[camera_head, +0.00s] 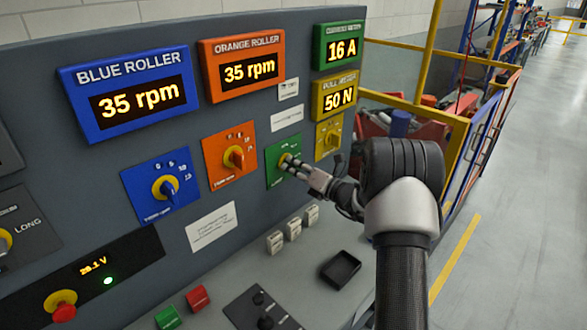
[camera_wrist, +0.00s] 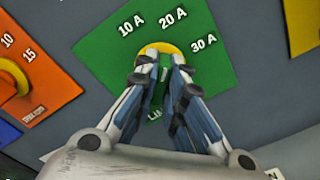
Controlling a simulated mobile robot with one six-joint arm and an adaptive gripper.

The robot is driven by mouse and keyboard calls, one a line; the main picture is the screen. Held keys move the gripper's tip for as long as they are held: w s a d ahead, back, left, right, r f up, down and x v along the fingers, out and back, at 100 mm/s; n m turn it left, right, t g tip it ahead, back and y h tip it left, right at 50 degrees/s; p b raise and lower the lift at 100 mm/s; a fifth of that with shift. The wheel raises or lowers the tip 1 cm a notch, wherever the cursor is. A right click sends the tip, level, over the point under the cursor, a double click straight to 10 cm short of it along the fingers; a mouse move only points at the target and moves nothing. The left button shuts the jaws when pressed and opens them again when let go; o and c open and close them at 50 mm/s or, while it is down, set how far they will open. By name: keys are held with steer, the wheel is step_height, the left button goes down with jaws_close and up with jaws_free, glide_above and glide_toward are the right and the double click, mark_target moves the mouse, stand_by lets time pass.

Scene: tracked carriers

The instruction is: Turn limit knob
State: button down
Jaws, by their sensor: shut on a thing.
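The limit knob is on a green plate (camera_head: 274,178) marked 10 A, 20 A and 30 A in the wrist view (camera_wrist: 110,58). Its yellow round base (camera_wrist: 163,47) shows just beyond my fingertips. My gripper (camera_head: 289,164) reaches in from the right in the head view. In the wrist view my gripper (camera_wrist: 164,64) has its two fingers on either side of the knob's grip, shut on it. The fingers hide most of the knob, so its pointing direction is unclear. The green display (camera_head: 341,47) above reads 16 A.
A blue knob (camera_head: 166,189) is farther left. Below are small white switches (camera_head: 293,229), a black tray (camera_head: 341,269) and a red mushroom button (camera_head: 64,312).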

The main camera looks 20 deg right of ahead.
stand_by(0.4)
steer(key=c, duration=1.7)
jaws_free()
steer(key=v, duration=1.2)
steer(key=shift+a+r, duration=0.1)
